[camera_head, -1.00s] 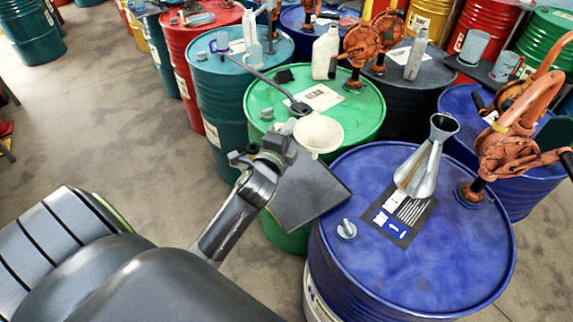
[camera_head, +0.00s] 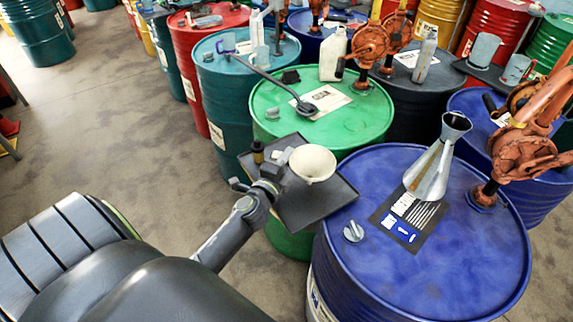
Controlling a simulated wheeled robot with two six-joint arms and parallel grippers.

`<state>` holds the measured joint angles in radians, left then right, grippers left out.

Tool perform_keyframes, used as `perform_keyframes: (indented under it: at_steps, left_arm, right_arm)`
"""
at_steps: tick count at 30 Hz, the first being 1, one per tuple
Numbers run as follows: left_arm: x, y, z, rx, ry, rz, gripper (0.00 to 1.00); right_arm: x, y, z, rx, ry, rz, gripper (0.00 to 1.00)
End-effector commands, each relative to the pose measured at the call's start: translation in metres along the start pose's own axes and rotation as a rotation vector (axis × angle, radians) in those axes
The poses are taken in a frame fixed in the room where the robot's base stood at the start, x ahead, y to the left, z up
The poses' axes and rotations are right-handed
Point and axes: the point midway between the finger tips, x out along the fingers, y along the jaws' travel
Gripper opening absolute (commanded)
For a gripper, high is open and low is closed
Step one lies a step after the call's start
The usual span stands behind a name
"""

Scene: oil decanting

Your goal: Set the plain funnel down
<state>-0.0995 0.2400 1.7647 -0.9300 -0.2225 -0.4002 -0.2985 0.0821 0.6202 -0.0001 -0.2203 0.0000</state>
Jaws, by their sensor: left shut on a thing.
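The plain cream funnel (camera_head: 313,164) is held at its side by my left gripper (camera_head: 284,160), which is shut on it. The funnel is upright, wide mouth up, over the dark grey tray (camera_head: 318,206) between the green and blue drums. Its lower part is hidden, so I cannot tell whether it touches the tray. A metal funnel (camera_head: 432,165) stands on the blue drum at the right, apart from my gripper. My right gripper is not in view.
The blue drum (camera_head: 375,265) and green drum (camera_head: 365,118) flank the tray. An orange pump (camera_head: 520,150) rises at the right. Open floor (camera_head: 110,130) lies to the left.

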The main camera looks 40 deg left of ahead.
Motion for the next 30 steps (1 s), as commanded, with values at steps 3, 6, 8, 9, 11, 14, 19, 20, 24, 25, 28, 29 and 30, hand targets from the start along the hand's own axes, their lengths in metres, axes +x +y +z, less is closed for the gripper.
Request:
perform_keyframes:
  at_steps: [3,6,8,9,11,14,19,20,24,25,28,29,30]
  left_arm:
    - [0.0,0.0049,-0.0002,0.001,0.001,-0.001,0.0]
    - [0.0,0.0038,-0.0002,0.0,0.001,-0.001,0.0]
    - [0.0,0.0038,-0.0002,0.0,0.001,-0.001,0.0]
    - [0.0,0.0038,-0.0002,0.0,0.001,-0.001,0.0]
    - [0.0,0.0054,-0.0001,0.0,0.001,-0.001,0.0]
    - [0.0,0.0054,-0.0001,0.001,0.0,-0.001,0.21]
    - [0.0,0.0054,0.0,0.001,0.0,-0.001,0.35]
    - [0.0,0.0053,0.0,0.001,0.0,-0.001,0.35]
    - [0.0,0.0052,0.0,0.001,0.0,-0.001,0.35]
    - [0.0,0.005,0.0,0.001,0.0,-0.001,0.35]
    - [-0.0002,0.0021,-0.0001,0.001,0.0,-0.001,0.35]
    - [-0.0034,0.0044,0.0001,0.0,0.0,0.0,0.35]
    - [-0.0077,0.005,0.0,0.0,0.0,0.0,0.35]
  right_arm:
    - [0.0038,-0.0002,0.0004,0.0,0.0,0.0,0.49]
    - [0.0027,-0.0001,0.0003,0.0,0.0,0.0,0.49]
    - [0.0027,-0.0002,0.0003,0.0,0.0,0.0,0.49]
    - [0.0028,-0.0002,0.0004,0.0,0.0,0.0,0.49]
    - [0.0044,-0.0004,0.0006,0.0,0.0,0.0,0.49]
    - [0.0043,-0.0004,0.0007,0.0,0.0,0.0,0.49]
    - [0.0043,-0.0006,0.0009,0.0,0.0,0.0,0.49]
    - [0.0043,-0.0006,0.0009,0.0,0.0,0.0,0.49]
    - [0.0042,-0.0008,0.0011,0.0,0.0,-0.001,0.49]
    - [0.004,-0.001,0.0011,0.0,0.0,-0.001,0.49]
    - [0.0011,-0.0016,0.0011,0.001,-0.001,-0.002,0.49]
    - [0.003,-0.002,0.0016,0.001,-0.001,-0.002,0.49]
    - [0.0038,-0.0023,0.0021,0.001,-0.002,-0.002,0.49]
